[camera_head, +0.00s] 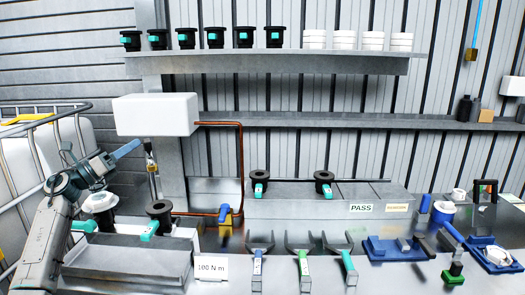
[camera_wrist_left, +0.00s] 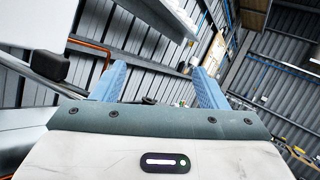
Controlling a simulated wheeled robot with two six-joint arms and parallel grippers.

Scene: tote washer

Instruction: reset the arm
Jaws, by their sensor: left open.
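My left gripper (camera_head: 127,149) is raised at the left of the head view, at the end of my grey arm. Its blue fingers point right and slightly up, below the white box on the wall. In the left wrist view the two blue fingers of this gripper (camera_wrist_left: 158,70) stand well apart with nothing between them. They point up toward the wall and shelf. My right gripper does not show in either view.
A white box (camera_head: 156,114) with a copper pipe hangs close above the left gripper. Below it are black fittings with teal handles (camera_head: 158,212) on a grey block. Forked holders (camera_head: 258,250), a blue tray (camera_head: 398,249) and a PASS-labelled block (camera_head: 361,208) stand farther right.

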